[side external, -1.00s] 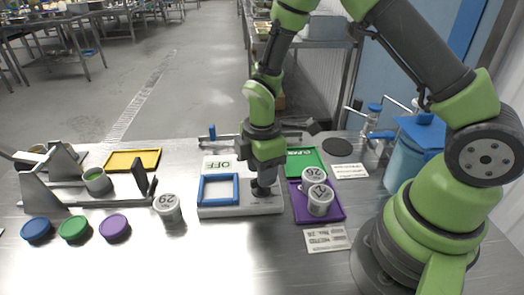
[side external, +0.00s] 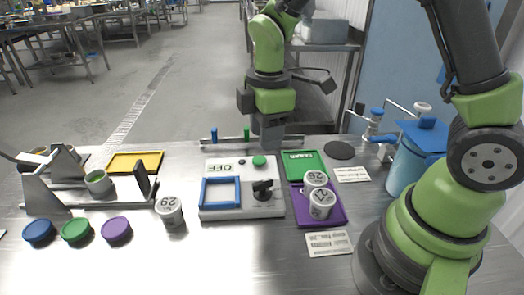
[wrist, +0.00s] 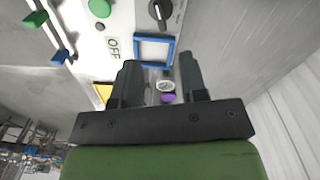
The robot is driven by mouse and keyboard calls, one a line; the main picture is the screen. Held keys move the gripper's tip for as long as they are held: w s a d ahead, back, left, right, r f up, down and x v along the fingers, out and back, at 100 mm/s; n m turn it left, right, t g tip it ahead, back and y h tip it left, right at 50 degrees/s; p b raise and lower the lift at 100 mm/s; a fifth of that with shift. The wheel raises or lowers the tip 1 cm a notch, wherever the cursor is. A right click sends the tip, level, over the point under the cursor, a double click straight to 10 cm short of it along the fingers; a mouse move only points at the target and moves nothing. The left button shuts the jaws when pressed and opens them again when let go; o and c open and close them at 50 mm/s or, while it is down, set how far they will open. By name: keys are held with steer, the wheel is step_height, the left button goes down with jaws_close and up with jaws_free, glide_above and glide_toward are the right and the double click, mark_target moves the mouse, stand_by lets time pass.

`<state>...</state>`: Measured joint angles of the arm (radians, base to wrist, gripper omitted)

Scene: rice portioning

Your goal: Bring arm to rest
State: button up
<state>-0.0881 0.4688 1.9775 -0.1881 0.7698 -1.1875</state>
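My gripper (side external: 268,145) hangs above the back of the steel table, behind the white control box (side external: 212,213). In the wrist view my gripper (wrist: 160,62) has its two dark fingers apart, with nothing held between them. The control box bears a black knob (side external: 263,188), a green button (side external: 259,161), an OFF label (side external: 221,168) and a blue square frame (side external: 221,204). The knob also shows in the wrist view (wrist: 160,12), clear of the fingers.
A purple tray (side external: 330,217) holds two lidded cups (side external: 321,204); another cup (side external: 170,212) stands left of the box. Green (side external: 303,165) and yellow (side external: 136,161) trays lie behind. Several coloured lids (side external: 76,230) lie front left. A blue-lidded container (side external: 404,165) stands right. The front middle is clear.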

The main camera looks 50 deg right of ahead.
steer(key=s+r+m+t+y, duration=0.1)
steer(key=s+r+m+t, duration=0.5)
steer(key=s+r+m, duration=0.8)
steer(key=shift+s+r+m+t+y, duration=0.4)
steer(key=shift+m, duration=0.7)
